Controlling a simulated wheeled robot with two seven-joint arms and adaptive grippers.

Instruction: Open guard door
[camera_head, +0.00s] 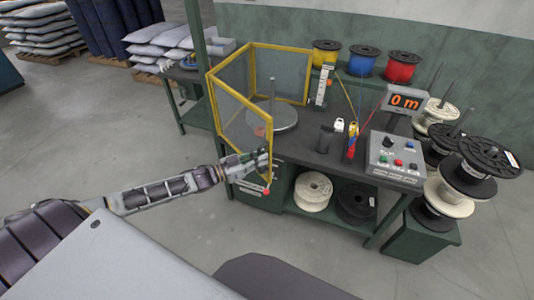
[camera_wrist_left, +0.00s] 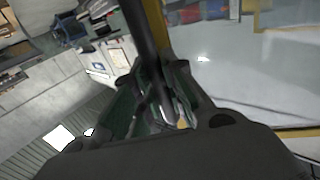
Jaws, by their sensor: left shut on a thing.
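The guard door (camera_head: 240,118) is a clear panel in a yellow frame on the left front of the bench guard. My left gripper (camera_head: 262,160) is at the door's lower right edge, its arm reaching in from the left. In the left wrist view, its fingers (camera_wrist_left: 160,95) are closed around a dark bar (camera_wrist_left: 142,38) beside the yellow frame post (camera_wrist_left: 157,22). I take this bar to be the door handle. The clear panel (camera_wrist_left: 225,75) lies to the right in that view. My fingers partly hide the grip. My right gripper is not in view.
Behind the door, a spindle rises from a round turntable (camera_head: 284,118). The bench holds a control box (camera_head: 396,157), a display (camera_head: 404,102) and small tools. Colored spools (camera_head: 363,62) stand at the back, black and white spools (camera_head: 487,160) at right.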

